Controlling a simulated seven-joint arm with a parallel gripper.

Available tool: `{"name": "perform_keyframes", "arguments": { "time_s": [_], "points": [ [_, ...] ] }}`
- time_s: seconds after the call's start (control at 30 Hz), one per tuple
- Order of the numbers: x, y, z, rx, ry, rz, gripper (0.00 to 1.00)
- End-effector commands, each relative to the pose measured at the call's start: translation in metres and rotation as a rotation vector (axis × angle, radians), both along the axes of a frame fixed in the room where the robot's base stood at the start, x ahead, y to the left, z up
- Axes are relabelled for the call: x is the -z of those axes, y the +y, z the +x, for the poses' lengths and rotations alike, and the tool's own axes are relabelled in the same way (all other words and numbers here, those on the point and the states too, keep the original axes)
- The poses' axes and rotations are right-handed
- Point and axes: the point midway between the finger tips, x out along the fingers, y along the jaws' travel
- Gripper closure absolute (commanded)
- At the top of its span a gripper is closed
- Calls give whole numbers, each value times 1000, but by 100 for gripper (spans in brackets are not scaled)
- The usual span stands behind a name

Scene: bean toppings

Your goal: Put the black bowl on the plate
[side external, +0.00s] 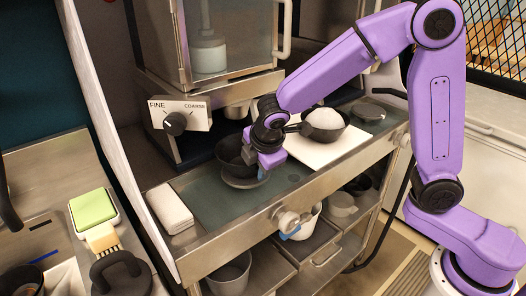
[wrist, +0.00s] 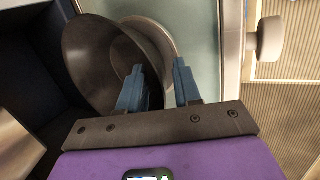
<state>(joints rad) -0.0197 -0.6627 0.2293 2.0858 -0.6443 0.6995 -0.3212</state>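The black bowl (side external: 230,151) is at the left-middle of the steel counter, over the back part of the dark plate (side external: 244,182). I cannot tell whether the bowl rests on the plate. My gripper (side external: 262,167) is at the bowl's right side, low over the plate. In the wrist view, the bowl (wrist: 92,52) fills the upper left and overlaps the plate (wrist: 172,38). The fingers (wrist: 158,88) are apart, with the bowl's near rim by the left finger and a gap to the right finger. The lower bowl wall is partly hidden by the finger.
A pan with a white mound (side external: 325,122) sits on a white board (side external: 318,152) to the right. A white box (side external: 170,208) lies at the counter's left end. The grinder (side external: 180,116) stands behind. A knob (side external: 287,221) sticks out of the counter front.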

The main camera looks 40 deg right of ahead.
Motion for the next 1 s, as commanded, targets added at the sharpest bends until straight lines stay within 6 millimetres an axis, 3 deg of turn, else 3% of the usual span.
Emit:
{"name": "perform_keyframes", "arguments": {
  "time_s": [0.5,0.73,1.0],
  "points": [
    [-85,17,-38,-4,-3,3,67],
    [-98,18,-45,-2,1,2,67],
    [-95,14,-52,5,13,13,67]
  ]
}}
